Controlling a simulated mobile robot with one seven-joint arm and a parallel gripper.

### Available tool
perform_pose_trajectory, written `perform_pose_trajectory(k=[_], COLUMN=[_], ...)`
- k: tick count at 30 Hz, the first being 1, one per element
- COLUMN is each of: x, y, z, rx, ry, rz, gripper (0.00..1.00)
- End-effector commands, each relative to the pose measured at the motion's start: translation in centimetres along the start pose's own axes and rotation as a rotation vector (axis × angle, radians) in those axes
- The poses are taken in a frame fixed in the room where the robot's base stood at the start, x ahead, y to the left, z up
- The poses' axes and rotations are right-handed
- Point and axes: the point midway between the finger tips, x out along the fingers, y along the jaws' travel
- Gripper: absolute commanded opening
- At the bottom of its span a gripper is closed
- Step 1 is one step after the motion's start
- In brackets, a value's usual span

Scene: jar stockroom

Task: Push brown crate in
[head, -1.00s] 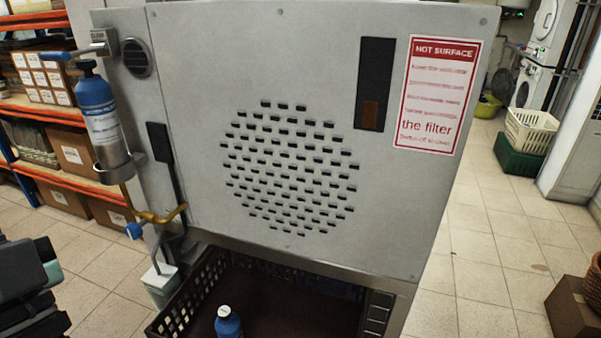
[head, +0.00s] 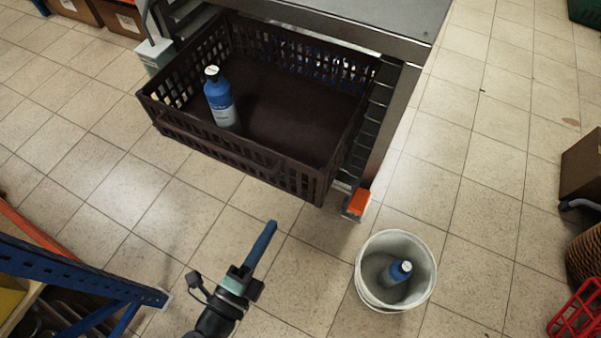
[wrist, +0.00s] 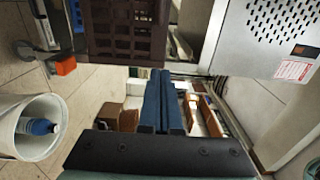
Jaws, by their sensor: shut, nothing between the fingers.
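The brown crate (head: 215,149) is a dark slatted plastic crate under the grey machine (head: 340,22), sticking out at the front. A blue bottle with a white cap (head: 221,98) stands upright inside it, toward the left. The crate also shows at the top of the wrist view (wrist: 124,30). My gripper (head: 262,245) is in front of the crate, apart from it, over the floor. Its blue fingers are shut with nothing between them; they also show in the wrist view (wrist: 161,100).
A white bucket (head: 366,290) with a blue bottle (head: 397,272) in it stands on the floor right of my gripper. An orange-covered foot (head: 357,204) is at the frame's right leg. A blue rack (head: 75,268) is at the lower left. Tiled floor is clear between.

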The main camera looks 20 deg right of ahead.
Motion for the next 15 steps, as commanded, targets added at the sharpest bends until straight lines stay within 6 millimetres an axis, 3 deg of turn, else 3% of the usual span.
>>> perform_pose_trajectory(k=[15], x=[10.3], y=[-0.1], z=[0.1], rx=[0.002], ry=[0.001], rz=[-0.003], gripper=[0.0])
